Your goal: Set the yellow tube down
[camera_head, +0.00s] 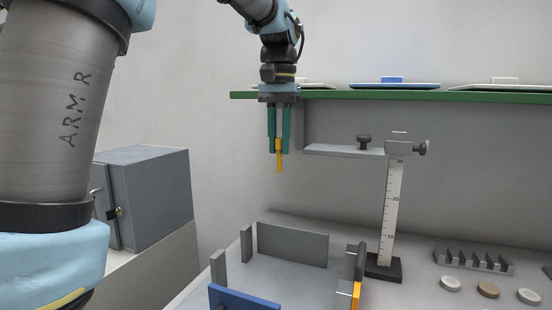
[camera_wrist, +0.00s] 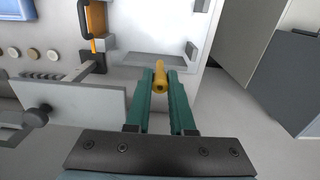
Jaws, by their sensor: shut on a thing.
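The yellow tube (camera_head: 279,156) hangs upright between the green fingers of my gripper (camera_head: 279,148) in the head view. Its lower end sticks out below the fingertips, and its upper part is hidden between them. In the wrist view the tube (camera_wrist: 160,77) shows between the fingertips of my gripper (camera_wrist: 160,80), with its near end round and open. My gripper is shut on the tube and holds it high above the table (camera_head: 285,280), left of the grey arm of the height gauge (camera_head: 392,215). Nothing touches the tube's lower end.
A green-edged shelf (camera_head: 420,96) with flat lids runs behind. A low walled fixture with a grey plate (camera_head: 292,245) and blue wall (camera_head: 245,299) stands below. A notched rack (camera_head: 473,260) and several round discs sit at right. A grey box furnace (camera_head: 150,195) stands at left.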

